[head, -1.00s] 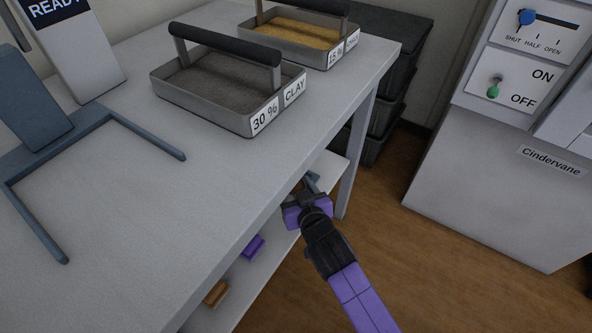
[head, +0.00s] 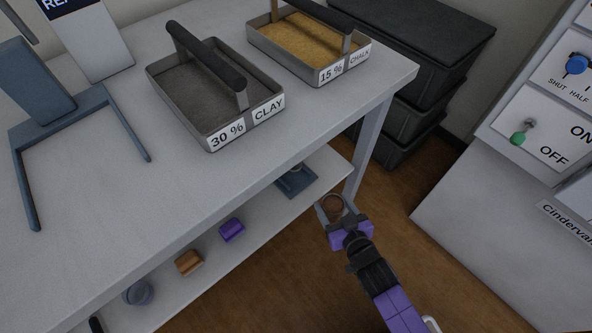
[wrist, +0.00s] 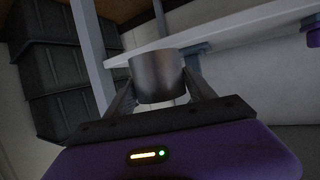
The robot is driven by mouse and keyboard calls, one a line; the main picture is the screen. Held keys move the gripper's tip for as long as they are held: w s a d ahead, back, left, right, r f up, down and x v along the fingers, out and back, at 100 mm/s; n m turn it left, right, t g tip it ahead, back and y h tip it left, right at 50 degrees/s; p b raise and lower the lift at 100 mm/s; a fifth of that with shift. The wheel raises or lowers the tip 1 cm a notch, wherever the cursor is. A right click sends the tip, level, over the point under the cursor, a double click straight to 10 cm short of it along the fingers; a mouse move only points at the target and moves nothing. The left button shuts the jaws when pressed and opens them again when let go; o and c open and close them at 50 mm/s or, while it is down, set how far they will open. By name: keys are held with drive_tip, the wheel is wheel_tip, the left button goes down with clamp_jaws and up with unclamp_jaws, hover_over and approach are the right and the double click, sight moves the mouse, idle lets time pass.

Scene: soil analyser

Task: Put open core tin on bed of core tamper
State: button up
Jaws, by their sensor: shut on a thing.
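My gripper (head: 336,211) is shut on the open core tin (head: 335,206), a small round metal tin with brown contents showing at its top in the head view. The wrist view shows the tin's grey metal side (wrist: 157,77) between the two fingers (wrist: 160,92). The tin is held upright, clear of the lower shelf's front edge. On the lower shelf, a blue-grey flat plate (head: 297,183) with a part standing on it lies under the tabletop, partly hidden; I cannot tell for certain whether it is the core tamper.
The lower shelf (head: 262,215) also holds a purple block (head: 231,230), an orange-brown block (head: 189,262) and a round grey thing (head: 138,292). Clay (head: 216,140) and chalk (head: 322,70) trays stand on the table. Dark crates (head: 420,75) stand beyond the table leg (head: 368,140).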

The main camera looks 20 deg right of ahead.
drive_tip(key=w+a+b, duration=0.1)
drive_tip(key=w, duration=0.4)
drive_tip(key=w+a+b, duration=0.2)
drive_tip(key=w, duration=0.3)
drive_tip(key=w+a+b, duration=0.1)
drive_tip(key=w+a, duration=0.1)
drive_tip(key=w, duration=0.4)
drive_tip(key=shift+a, duration=0.15)
drive_tip(key=shift+s+f, duration=0.2)
drive_tip(key=shift+f, duration=0.1)
drive_tip(key=shift+b, duration=0.3)
drive_tip(key=shift+f, duration=0.15)
drive_tip(key=o, duration=1.5)
